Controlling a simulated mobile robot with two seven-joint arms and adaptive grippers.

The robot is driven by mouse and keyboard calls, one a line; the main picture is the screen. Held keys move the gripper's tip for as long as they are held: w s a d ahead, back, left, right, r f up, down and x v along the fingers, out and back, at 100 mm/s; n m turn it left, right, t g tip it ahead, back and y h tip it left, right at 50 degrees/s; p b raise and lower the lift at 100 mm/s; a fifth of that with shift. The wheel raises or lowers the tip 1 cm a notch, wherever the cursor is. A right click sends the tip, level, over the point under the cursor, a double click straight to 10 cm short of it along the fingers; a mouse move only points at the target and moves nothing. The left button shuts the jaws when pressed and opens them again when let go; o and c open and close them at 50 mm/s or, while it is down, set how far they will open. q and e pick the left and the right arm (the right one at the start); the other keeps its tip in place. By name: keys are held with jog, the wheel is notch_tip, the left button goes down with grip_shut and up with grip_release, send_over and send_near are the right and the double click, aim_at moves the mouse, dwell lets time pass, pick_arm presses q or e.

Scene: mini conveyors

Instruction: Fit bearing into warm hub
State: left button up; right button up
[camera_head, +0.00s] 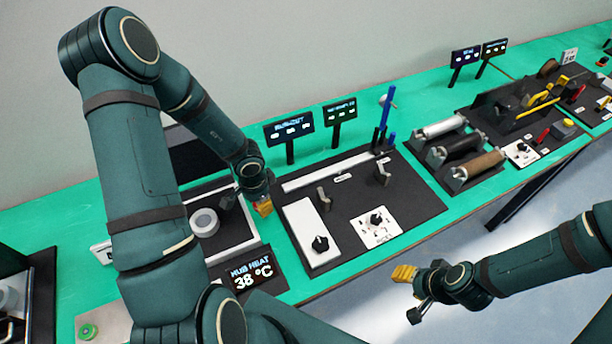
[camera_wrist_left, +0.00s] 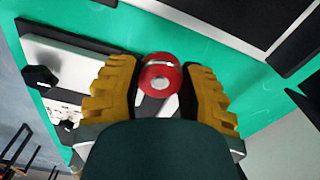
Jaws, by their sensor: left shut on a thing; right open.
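A pale grey ring (camera_head: 204,222), which looks like the hub, sits on a dark plate with a white border at left in the head view. A display reading HUB HEAT 38 °C (camera_head: 250,272) stands in front of it. My left gripper (camera_head: 262,207) is to the right of the ring, above the bench. In the left wrist view its yellow fingers are shut on a red round piece with a silver middle (camera_wrist_left: 160,78), likely the bearing; the head view hides this piece. My right gripper (camera_head: 407,291) is open and empty, out in front of the bench edge.
A black panel (camera_head: 335,258) with levers and knobs lies right of my left gripper. Small screens (camera_head: 289,127) stand behind it. Rollers (camera_head: 465,148) and more equipment fill the bench further right. A green button (camera_head: 88,331) is at front left.

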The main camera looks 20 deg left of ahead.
pick_arm(q)
send_over(264, 224)
notch_tip(264, 224, down, 6)
jog(key=shift+r, duration=0.15)
notch_tip(264, 224, down, 4)
jog(key=b, duration=0.4)
jog(key=shift+w+f, duration=0.1)
jog(key=shift+f, duration=0.15)
jog(key=shift+r, duration=0.1)
jog(key=o, duration=1.1)
